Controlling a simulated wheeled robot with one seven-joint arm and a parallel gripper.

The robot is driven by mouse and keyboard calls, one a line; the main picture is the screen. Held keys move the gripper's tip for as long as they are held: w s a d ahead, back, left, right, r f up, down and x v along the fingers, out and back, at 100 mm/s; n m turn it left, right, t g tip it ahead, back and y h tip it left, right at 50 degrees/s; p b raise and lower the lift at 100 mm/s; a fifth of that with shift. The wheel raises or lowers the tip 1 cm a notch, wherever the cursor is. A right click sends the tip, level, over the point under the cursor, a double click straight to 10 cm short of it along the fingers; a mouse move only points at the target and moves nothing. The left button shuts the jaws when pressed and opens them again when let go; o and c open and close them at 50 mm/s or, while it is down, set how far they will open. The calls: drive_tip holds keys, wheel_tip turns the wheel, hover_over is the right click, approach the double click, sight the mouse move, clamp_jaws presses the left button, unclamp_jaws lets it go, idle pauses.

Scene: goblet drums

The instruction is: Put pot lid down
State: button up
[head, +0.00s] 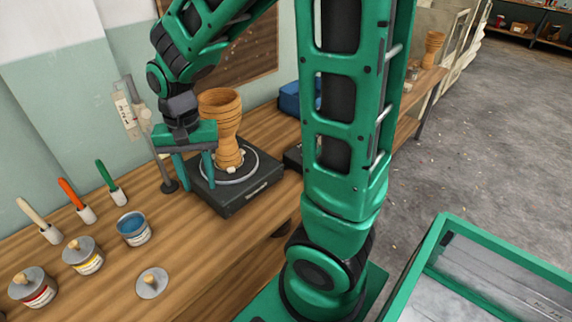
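A grey round pot lid (152,284) with a small wooden knob lies on the wooden bench near its front edge. A paint pot (134,230) stands open behind it, with blue paint showing. My gripper (196,180) is farther back, above the bench at the left side of the black turntable. Its green fingers point down and stand apart, with nothing visible between them. It is well away from the lid.
Two pots with lids on, one yellow-labelled (84,256) and one red-labelled (34,288), stand at the left. Several brushes (74,200) stand behind them. A wooden goblet drum (223,128) stands on the turntable (240,196). Bare bench lies around the loose lid.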

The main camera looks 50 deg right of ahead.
drive_tip(key=s+d+r, duration=0.2)
drive_tip(key=s+d, duration=0.5)
drive_tip(key=s, duration=0.2)
drive_tip(key=s+d+r+n, duration=0.1)
drive_tip(key=s+d+r, duration=0.2)
drive_tip(key=s+d, duration=0.4)
drive_tip(key=s, duration=0.2)
drive_tip(key=shift+s+d+r+n, duration=0.15)
drive_tip(key=shift+s+d+n, duration=0.1)
drive_tip(key=shift+s+n, duration=0.1)
